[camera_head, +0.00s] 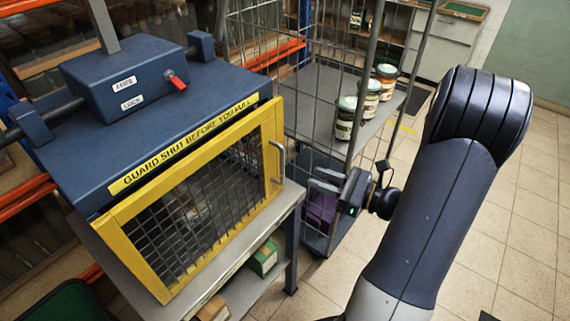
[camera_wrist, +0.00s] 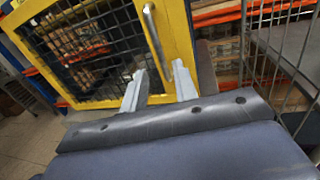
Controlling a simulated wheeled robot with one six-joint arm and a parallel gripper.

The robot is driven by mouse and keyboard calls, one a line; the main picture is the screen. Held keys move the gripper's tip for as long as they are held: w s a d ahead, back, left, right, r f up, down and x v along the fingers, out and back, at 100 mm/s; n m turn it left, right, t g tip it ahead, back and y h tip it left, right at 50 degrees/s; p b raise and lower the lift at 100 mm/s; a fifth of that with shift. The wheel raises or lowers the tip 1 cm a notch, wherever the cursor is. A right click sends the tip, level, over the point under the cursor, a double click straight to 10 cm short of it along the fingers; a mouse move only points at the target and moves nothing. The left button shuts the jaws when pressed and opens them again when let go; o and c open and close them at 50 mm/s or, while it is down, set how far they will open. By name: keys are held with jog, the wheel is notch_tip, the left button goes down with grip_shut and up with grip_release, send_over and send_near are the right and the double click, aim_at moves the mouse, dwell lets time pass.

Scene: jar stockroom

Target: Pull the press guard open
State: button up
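The press guard (camera_head: 200,200) is a yellow frame with dark wire mesh on the front of the blue press (camera_head: 75,150); it looks closed against the body. Its upright metal handle (camera_head: 278,162) is on the guard's right side. My gripper (camera_head: 314,178) is just right of the handle, apart from it, with its two fingers spread and empty. In the wrist view the handle (camera_wrist: 155,40) lies ahead of the fingertips (camera_wrist: 158,72), lined up with the gap between them. A red-knobbed lever (camera_head: 177,82) sits on the press top near FREE and LOCK labels; its setting is unclear.
A wire cage trolley (camera_head: 318,95) with several jars (camera_head: 345,118) stands behind the gripper. The press rests on a grey bench (camera_head: 250,240) with a green box (camera_head: 264,258) below.

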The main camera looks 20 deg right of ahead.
aim_at(282, 180)
jog(key=p+x, duration=0.1)
jog(key=x, duration=0.9)
jog(key=shift+w+a, duration=0.1)
jog(key=shift+a, duration=0.2)
grip_shut()
